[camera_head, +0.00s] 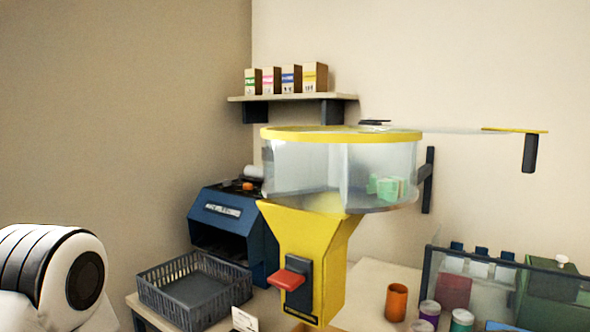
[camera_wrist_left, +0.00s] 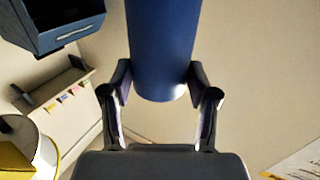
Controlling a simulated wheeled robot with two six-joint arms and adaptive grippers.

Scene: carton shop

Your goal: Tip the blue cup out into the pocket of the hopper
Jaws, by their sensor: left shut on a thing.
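The blue cup (camera_wrist_left: 160,45) is in the left wrist view, between the fingers of my left gripper (camera_wrist_left: 163,100), which is shut on it. The cup's mouth and contents cannot be seen. The hopper (camera_head: 305,250) has a yellow body, a clear drum (camera_head: 310,168) with a yellow rim (camera_head: 340,134) and a red lever (camera_head: 289,279). Light green pieces (camera_head: 390,188) lie in the right part of the drum. The head view shows part of my left arm at lower left, but neither gripper nor the blue cup. My right gripper is in neither view.
A grey basket (camera_head: 195,290) and a blue machine (camera_head: 225,222) stand left of the hopper. An orange cup (camera_head: 396,302), small jars (camera_head: 462,320) and a clear-walled box (camera_head: 500,270) stand to its right. A wall shelf (camera_head: 290,97) holds several cartons behind.

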